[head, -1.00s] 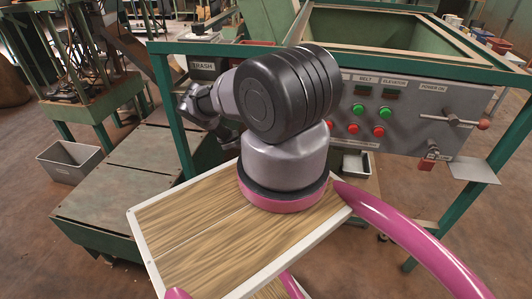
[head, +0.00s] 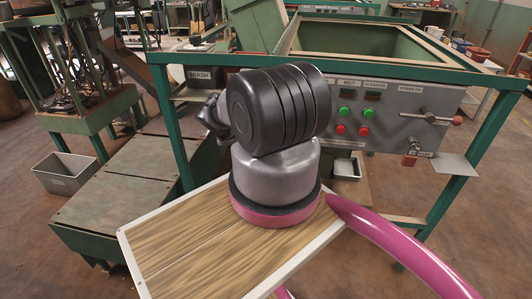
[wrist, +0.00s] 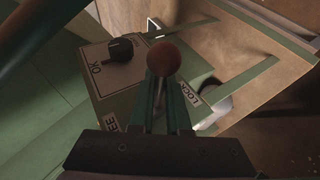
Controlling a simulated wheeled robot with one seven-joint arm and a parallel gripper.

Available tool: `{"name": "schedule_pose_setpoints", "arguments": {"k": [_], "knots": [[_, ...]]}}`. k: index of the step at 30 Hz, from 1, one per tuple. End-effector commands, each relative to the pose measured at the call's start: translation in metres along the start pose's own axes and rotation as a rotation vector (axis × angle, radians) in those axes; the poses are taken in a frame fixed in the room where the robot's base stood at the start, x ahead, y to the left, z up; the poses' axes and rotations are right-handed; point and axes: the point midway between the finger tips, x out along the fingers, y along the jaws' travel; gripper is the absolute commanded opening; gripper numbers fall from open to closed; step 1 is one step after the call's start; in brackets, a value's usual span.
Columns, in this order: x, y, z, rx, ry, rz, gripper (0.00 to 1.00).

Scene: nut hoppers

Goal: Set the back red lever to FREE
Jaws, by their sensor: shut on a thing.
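The red lever's round knob (wrist: 163,57) shows in the wrist view, dull red-brown, at the top middle of my jaws. My gripper (wrist: 164,88) is shut on the lever just below the knob; the lever's shaft is mostly hidden by the fingers. A LOCK label (wrist: 190,94) lies just right of the fingers. A partly covered label ending in EE (wrist: 109,122) lies to their left. In the head view my own arm hides the gripper and this lever.
A black knob (wrist: 121,50) stands left of the red one, near a label reading OK. In the head view, a control panel (head: 390,143) with buttons and a red-tipped handle (head: 457,120) is at right. A grey bin (head: 66,173) stands on the floor at left.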

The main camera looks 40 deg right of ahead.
Motion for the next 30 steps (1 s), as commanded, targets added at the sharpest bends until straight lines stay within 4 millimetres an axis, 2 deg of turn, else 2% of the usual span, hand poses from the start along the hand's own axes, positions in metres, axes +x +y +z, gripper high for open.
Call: {"name": "schedule_pose_setpoints", "arguments": {"k": [7,9,10,23,26,30], "knots": [[-0.003,-0.001,-0.002,0.0,0.005,-0.002,0.0],[-0.003,-0.001,-0.002,0.0,0.005,-0.002,0.34],[-0.003,-0.001,-0.002,0.0,0.005,-0.002,0.45],[-0.004,0.001,-0.001,0.001,0.001,0.002,0.45],[-0.015,0.0,-0.002,0.001,0.003,0.001,0.45],[-0.042,0.0,-0.002,0.001,0.004,0.0,0.45]]}}
